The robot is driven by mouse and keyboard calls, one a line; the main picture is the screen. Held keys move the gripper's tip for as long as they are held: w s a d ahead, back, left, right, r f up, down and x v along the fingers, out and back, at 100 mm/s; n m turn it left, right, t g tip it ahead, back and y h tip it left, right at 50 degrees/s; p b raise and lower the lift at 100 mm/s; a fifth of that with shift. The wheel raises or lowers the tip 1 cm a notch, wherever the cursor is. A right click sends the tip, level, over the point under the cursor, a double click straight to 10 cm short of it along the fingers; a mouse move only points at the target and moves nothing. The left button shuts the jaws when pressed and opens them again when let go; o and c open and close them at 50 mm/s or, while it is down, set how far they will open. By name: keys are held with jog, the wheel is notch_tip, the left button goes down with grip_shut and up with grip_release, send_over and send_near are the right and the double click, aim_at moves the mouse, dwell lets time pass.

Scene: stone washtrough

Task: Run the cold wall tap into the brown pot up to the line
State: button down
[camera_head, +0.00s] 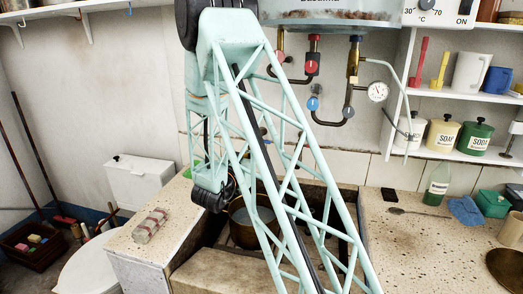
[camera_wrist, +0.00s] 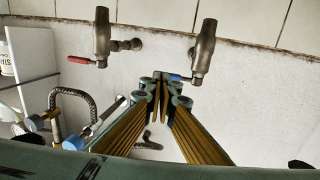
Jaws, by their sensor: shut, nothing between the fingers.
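The brown pot (camera_head: 240,232) stands in the stone trough (camera_head: 345,235), partly hidden behind my arm's lattice. Its inside looks greyish; I cannot make out a water level or the line. In the wrist view, two metal wall taps come out of the wall: one with a red lever (camera_wrist: 82,60) on the left, and the cold tap (camera_wrist: 203,50) with a blue lever (camera_wrist: 178,78) on the right. My gripper (camera_wrist: 161,90) is shut and empty, its fingertips close beside the blue lever. I cannot tell whether they touch. In the head view the fingertips are hidden behind my arm.
Boiler pipes with red (camera_head: 312,67) and blue (camera_head: 313,104) knobs and a gauge (camera_head: 377,91) hang above the trough. Shelves with canisters (camera_head: 443,132) stand right. A wrapped bundle (camera_head: 149,225) lies on the left counter; a green bottle (camera_head: 437,185) and spoon (camera_head: 418,213) are on the right one.

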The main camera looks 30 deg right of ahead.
jog(key=s+p+v, duration=0.1)
jog(key=v, duration=0.9)
jog(key=shift+s+d+p, duration=0.2)
jog(key=shift+d+p, duration=0.05)
jog(key=shift+p, duration=0.05)
jog(key=shift+w+a, duration=0.1)
dwell(1.0)
